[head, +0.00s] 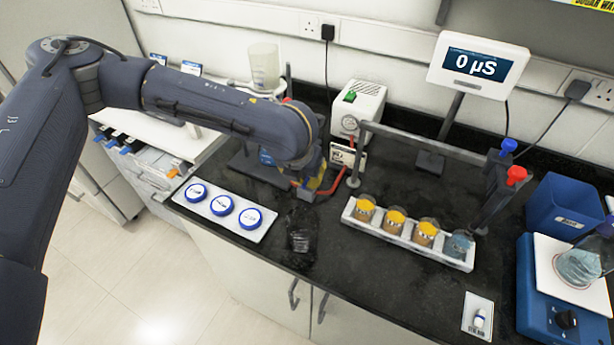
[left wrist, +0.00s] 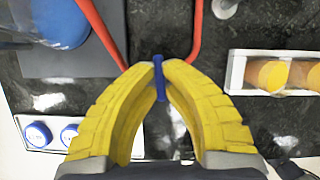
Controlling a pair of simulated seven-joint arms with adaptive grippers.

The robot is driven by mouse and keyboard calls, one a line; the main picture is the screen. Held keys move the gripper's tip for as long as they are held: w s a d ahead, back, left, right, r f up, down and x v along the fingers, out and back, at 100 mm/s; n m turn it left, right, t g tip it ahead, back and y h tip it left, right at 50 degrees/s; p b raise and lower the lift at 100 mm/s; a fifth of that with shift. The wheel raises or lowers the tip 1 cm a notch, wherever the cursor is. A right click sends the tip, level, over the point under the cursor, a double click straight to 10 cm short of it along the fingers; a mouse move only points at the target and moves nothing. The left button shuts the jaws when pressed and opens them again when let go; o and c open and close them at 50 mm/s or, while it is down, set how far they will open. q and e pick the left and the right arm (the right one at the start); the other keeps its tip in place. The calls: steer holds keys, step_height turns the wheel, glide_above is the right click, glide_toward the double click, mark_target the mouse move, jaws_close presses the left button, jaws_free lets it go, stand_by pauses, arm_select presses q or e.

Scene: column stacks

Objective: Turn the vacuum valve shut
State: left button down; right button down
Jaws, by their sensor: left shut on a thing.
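The vacuum valve shows in the left wrist view as a narrow blue handle (left wrist: 158,78) with red tubing (left wrist: 196,40) on both sides of it. My left gripper (left wrist: 159,70) has its yellow fingers shut on this handle, with the fingertips on either side of it. In the head view my left gripper (head: 312,188) is low over the bench, mostly hidden behind my own arm, and the valve handle cannot be made out there. Red tubing (head: 336,184) runs from there towards the white pump (head: 358,112) with a green switch and a gauge. My right gripper is not in view.
A white tray (head: 246,236) with blue-rimmed round lids lies left of the gripper. A white rack (head: 390,236) of cups stands to the right, under a grey frame.

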arm_select(q)
steer(key=shift+f+m, duration=0.1)
steer(key=shift+m, duration=0.5)
steer(key=c, duration=1.5)
jaws_free()
steer(key=shift+r, duration=0.2)
steer(key=v, duration=1.1)
steer(key=shift+s+a+r, duration=0.1)
steer(key=shift+a+r, duration=0.2)
steer(key=shift+a, duration=0.05)
